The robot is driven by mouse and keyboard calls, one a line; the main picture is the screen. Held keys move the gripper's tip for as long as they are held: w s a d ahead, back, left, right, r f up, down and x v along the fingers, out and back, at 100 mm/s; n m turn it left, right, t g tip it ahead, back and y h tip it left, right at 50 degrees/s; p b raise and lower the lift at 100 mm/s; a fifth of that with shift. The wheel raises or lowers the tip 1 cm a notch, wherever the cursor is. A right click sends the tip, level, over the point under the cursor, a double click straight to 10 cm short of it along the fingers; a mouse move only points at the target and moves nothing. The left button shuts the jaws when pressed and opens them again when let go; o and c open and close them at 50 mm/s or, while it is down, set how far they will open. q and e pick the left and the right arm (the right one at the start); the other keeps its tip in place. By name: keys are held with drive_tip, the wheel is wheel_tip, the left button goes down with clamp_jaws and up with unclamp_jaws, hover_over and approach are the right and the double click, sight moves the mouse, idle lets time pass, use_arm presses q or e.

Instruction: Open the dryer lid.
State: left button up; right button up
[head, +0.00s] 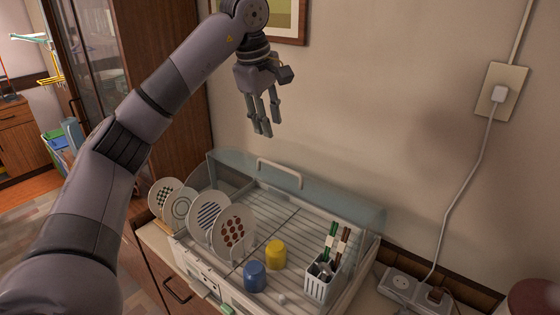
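The dish dryer (205,279) stands against the wall. Its clear bluish lid (335,196) is at the back of the dryer, with a pale handle (279,172) along it. The front is uncovered, and the dishes inside show plainly. My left gripper (265,118) hangs in the air above and behind the handle, apart from the lid, fingers pointing down. Its fingers are a little apart, with nothing between them. My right gripper is not in view.
Patterned plates (232,234), a blue cup (255,277), a yellow cup (275,254) and a white utensil basket (322,284) stand in the dryer. A power strip (400,284) lies at the right; its cord runs up to a wall outlet (499,90). A wooden cabinet (168,70) stands left.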

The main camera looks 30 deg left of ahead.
use_arm(q)
approach(282, 167)
drive_tip(key=p+x, duration=0.2)
drive_tip(key=x, duration=0.2)
drive_tip(key=shift+w, duration=0.2)
drive_tip(key=p+x, duration=0.1)
drive_tip(key=x, duration=0.2)
drive_tip(key=shift+f, duration=0.45)
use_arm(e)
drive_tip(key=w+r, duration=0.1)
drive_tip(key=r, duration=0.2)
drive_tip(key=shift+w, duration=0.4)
use_arm(q)
drive_tip(key=shift+c, duration=0.4)
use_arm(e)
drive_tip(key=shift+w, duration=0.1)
use_arm(q)
drive_tip(key=c, duration=0.4)
clamp_jaws()
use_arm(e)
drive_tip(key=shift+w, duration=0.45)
